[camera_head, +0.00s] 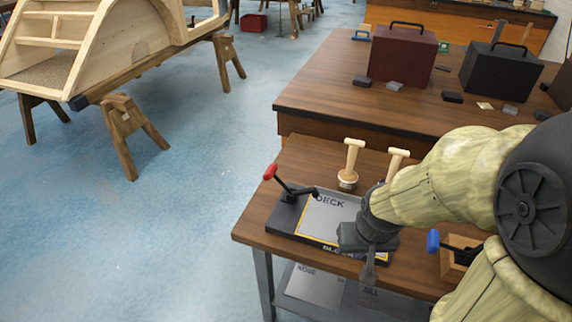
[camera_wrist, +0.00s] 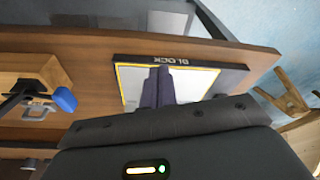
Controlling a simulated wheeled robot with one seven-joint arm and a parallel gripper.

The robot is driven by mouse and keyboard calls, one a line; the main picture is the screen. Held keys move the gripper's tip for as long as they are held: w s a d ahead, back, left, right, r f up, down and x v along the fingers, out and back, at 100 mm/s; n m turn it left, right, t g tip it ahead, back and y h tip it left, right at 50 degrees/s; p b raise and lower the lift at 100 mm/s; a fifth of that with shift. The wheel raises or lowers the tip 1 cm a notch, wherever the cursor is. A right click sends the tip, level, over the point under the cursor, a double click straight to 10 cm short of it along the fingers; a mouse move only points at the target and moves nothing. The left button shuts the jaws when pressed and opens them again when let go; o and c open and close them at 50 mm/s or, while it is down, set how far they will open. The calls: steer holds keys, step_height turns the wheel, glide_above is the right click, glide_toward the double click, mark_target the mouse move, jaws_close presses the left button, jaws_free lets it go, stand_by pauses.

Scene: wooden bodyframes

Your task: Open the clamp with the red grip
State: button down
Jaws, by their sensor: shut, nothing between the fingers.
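The clamp's red grip (camera_head: 270,172) stands raised at the left end of a dark lever, which slants up and left from the dark clamp body (camera_head: 290,194). The clamp sits at the far left corner of a dark block (camera_head: 290,222) holding a grey plate (camera_head: 330,213) marked DECK. My gripper (camera_head: 369,278) is shut and empty. In the head view it is right of the clamp, by the block's near right side. In the wrist view its fingers (camera_wrist: 158,88) show closed together in front of the block (camera_wrist: 190,62). The red grip is not in the wrist view.
A clamp with a blue grip (camera_head: 433,240) on a wooden block is to the right; the blue grip also shows in the wrist view (camera_wrist: 65,99). Two wooden-handled stamps (camera_head: 350,163) (camera_head: 396,160) stand behind the block. A shelf with plates (camera_head: 318,284) lies below.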

mark_target(273, 169)
steer(key=w+a+r+m+y+p, duration=0.1)
steer(key=w+a+r+y+p, duration=0.1)
steer(key=w, duration=0.5)
steer(key=w+a+r+m+y+p, duration=0.1)
steer(key=w+a+r+y+p, duration=0.2)
steer(key=w+p, duration=0.3)
steer(key=w+a+r+m+y+p, duration=0.2)
steer(key=w+a+r+y+p, duration=0.1)
steer(key=w, duration=0.7)
step_height(273, 169, up, 2)
steer(key=shift+w+r+t+y+p, duration=0.1)
steer(key=shift+w+t+y+p, duration=0.2)
steer(key=shift+p, duration=0.55)
steer(key=p+x, duration=0.4)
steer(key=x, duration=1)
steer(key=shift+s, duration=0.1)
